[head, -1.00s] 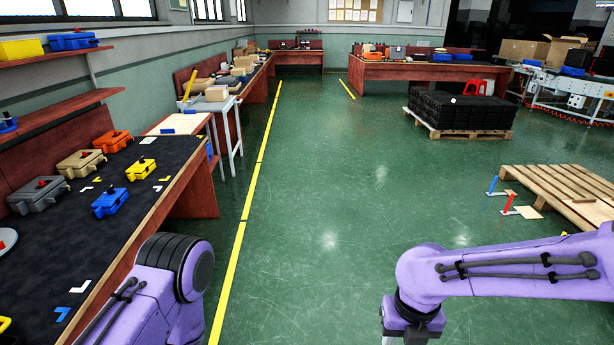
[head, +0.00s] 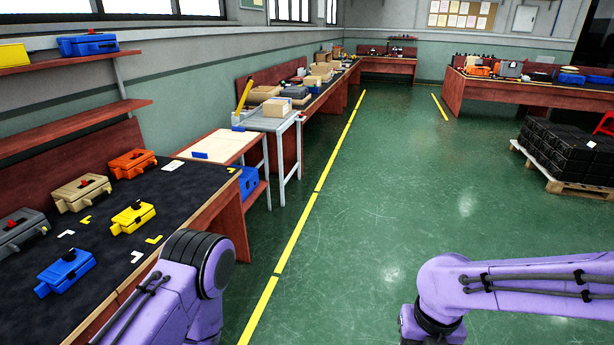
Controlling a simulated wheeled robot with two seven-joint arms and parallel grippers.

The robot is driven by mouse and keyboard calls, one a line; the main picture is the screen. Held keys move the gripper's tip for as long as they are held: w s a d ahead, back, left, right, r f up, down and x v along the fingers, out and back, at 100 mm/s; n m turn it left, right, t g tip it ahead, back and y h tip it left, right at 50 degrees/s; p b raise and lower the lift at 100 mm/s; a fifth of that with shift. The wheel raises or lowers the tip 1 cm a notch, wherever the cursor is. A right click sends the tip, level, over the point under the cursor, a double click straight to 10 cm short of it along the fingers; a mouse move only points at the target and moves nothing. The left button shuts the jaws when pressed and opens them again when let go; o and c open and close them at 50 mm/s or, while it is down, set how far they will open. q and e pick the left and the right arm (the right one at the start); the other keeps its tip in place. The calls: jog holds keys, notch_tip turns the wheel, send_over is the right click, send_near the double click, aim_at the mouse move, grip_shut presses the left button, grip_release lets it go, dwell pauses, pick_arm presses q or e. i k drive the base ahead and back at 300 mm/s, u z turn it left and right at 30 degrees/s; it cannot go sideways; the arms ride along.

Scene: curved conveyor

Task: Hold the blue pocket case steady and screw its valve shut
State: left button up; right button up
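The blue pocket case (head: 66,270) lies on the dark mat of the workbench (head: 110,262) at the lower left, near the bench's front edge. A small dark valve knob (head: 69,255) sits on its top; how far it is screwed in cannot be told. Of my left arm only purple links show at the bottom, to the right of the case; its gripper is out of view. My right arm comes in from the right over the floor, and its fingers are below the picture's edge. Neither arm touches the case.
A yellow case (head: 133,217), a beige case (head: 82,193), an orange case (head: 132,164) and a grey case (head: 20,230) stand around it. Shelves hang above the bench. A small side table (head: 222,146) stands beyond.

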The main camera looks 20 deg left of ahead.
aim_at(69, 256)
jog(key=u, duration=0.45)
jog(key=i, duration=1)
jog(key=u, duration=1.85)
jog(key=i, duration=1)
jog(key=u, duration=0.8)
jog(key=i, duration=0.5)
jog(key=z, duration=0.05)
